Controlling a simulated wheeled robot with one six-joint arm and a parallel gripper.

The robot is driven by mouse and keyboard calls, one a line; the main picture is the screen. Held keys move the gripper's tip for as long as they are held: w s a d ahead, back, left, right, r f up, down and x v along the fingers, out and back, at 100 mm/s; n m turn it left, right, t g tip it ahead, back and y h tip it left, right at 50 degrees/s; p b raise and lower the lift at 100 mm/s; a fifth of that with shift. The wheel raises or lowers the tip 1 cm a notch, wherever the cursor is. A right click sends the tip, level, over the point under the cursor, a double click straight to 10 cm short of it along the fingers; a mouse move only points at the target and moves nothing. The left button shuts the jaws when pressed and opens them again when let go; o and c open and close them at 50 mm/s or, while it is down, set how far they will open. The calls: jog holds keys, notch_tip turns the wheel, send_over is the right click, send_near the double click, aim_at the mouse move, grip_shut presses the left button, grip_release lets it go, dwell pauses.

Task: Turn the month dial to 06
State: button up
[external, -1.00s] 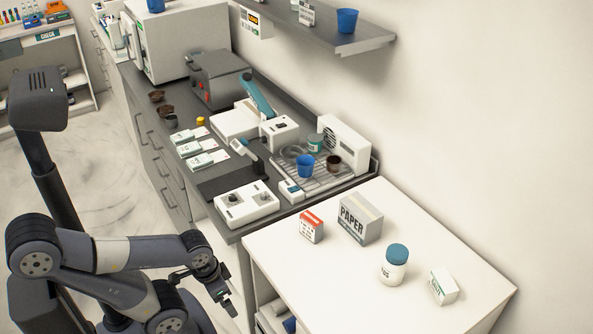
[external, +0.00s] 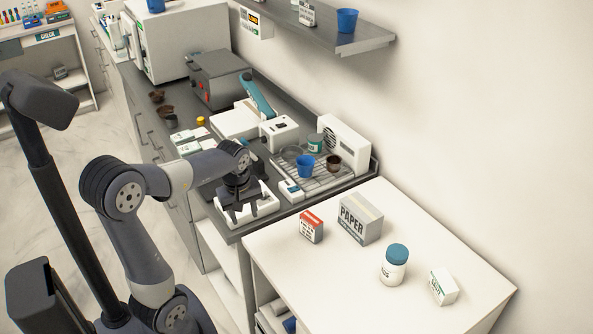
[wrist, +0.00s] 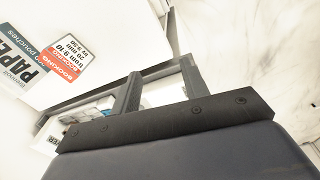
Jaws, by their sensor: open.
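The white box (external: 268,205) with two dark knobs sits at the near end of the dark counter in the external view. I take it for the dial unit. My gripper (external: 240,210) is over it, pointing down, and hides the knobs and any numbers. I cannot tell whether the fingers touch it. The dial faces do not show in the wrist view.
On the white table (external: 330,290) to the right stand a red-and-white box (external: 311,227), a PAPER box (external: 360,219), a blue-lidded jar (external: 395,266) and a small white carton (external: 443,286). A rack with a blue cup (external: 305,167) is behind the white box.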

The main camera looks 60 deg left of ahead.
jog(key=w+a+r+n+p, duration=0.1)
jog(key=w+a+n, duration=0.1)
jog(key=a+n, duration=0.55)
jog(key=w+a+r+n, duration=0.15)
jog(key=a+n, duration=0.35)
jog(key=a, duration=0.6)
jog(key=shift+g, duration=0.4)
jog(key=f, duration=0.7)
jog(key=f+p, duration=0.1)
jog(key=f, duration=0.2)
jog(key=shift+w+f, duration=0.3)
jog(key=shift+f, duration=0.05)
jog(key=shift+c, duration=0.2)
grip_shut()
